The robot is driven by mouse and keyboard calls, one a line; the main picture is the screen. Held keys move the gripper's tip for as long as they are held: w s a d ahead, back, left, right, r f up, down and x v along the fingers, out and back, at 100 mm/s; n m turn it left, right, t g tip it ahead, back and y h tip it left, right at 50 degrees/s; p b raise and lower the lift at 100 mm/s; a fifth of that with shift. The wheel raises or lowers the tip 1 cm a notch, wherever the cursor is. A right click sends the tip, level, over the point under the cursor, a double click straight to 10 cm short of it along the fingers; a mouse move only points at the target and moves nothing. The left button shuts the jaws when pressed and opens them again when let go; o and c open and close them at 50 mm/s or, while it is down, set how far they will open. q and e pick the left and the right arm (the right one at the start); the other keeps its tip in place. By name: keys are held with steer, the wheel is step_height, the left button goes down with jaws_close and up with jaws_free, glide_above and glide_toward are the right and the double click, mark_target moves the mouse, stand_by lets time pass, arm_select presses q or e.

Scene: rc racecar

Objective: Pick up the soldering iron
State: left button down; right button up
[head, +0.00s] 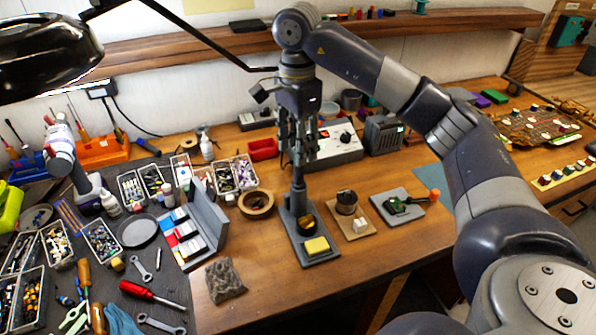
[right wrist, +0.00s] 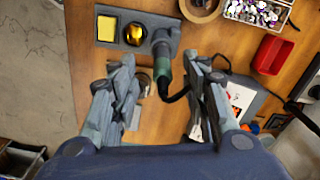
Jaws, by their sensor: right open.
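The soldering iron (right wrist: 163,68) shows in the right wrist view as a green and grey handle with a black cable. Its grey stand (head: 322,258) is on the wooden bench and carries a yellow sponge (head: 316,246). In the head view the iron stands upright in the stand, its upper part largely hidden by my right gripper (head: 299,158). My right gripper points down above the stand. In the right wrist view its open fingers (right wrist: 163,78) are on either side of the handle, with gaps visible.
A round wooden ring (head: 256,204) and a grey upright rack (head: 205,220) stand left of the stand. A white box with knobs (head: 335,146) is behind. A small pot on a wooden block (head: 347,203) is close on the right. Bare bench lies in front.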

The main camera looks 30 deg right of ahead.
mark_target(299, 178)
steer(key=shift+f, duration=0.9)
steer(key=shift+d+f+p, duration=0.1)
steer(key=shift+f+p, duration=0.25)
steer(key=shift+f, duration=0.05)
step_height(299, 178, down, 4)
steer(key=shift+w+d+r+p, duration=0.15)
steer(key=shift+r+p, duration=0.1)
steer(key=shift+p, duration=0.55)
steer(key=shift+f, duration=0.6)
jaws_close()
